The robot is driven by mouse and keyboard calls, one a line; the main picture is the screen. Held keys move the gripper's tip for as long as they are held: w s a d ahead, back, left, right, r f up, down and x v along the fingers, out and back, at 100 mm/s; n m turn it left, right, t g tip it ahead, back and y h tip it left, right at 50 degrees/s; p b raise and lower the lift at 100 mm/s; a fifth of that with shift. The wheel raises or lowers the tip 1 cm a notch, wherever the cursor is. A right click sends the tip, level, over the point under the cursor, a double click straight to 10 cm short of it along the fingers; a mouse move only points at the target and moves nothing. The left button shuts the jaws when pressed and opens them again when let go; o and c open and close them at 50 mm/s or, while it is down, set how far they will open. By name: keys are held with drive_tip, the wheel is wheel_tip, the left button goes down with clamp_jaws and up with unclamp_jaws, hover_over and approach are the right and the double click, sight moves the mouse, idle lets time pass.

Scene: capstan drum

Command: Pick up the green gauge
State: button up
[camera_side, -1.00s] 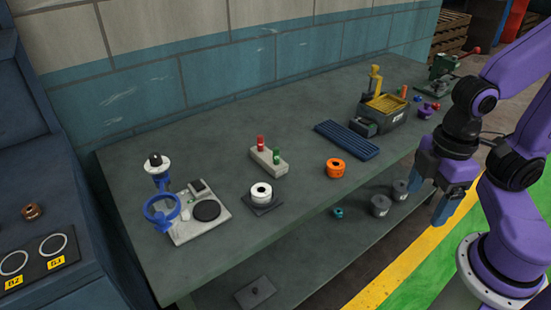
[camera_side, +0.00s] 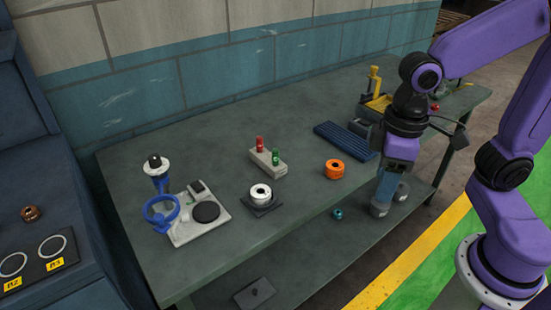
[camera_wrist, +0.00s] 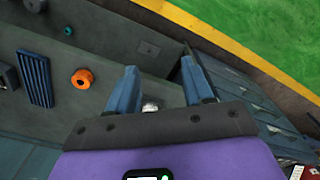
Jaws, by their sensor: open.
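The green gauge (camera_side: 275,155) is a small upright green cylinder in a pale grey block (camera_side: 266,163) on the bench, beside a similar red gauge (camera_side: 260,144). My gripper (camera_side: 383,206) points down at the bench's front edge, to the right of the green gauge and well apart from it. In the wrist view the two blue fingers (camera_wrist: 160,82) are spread apart, with nothing held between them. The green gauge does not show in the wrist view.
An orange ring (camera_side: 334,169) and a ribbed blue mat (camera_side: 343,140) lie between my gripper and the block. A white ring on a dark plate (camera_side: 261,193) stands in front of the block. A blue stand (camera_side: 161,212) is at left. Grey cylinders are on the lower shelf.

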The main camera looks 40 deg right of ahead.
drive_tip(key=w+a+r+m, duration=0.2)
drive_tip(key=w+a+m, duration=0.2)
drive_tip(key=w+m, duration=0.6)
drive_tip(key=m, duration=1.8)
hover_over(276, 150)
drive_tip(key=f, duration=1.2)
drive_tip(key=shift+w+d, duration=0.2)
drive_tip(key=shift+w, duration=0.05)
drive_tip(key=shift+s+a+f, duration=0.1)
drive_tip(key=shift+f, duration=1.3)
drive_tip(key=shift+s+a+f, duration=0.1)
drive_tip(key=shift+f, duration=1.3)
clamp_jaws()
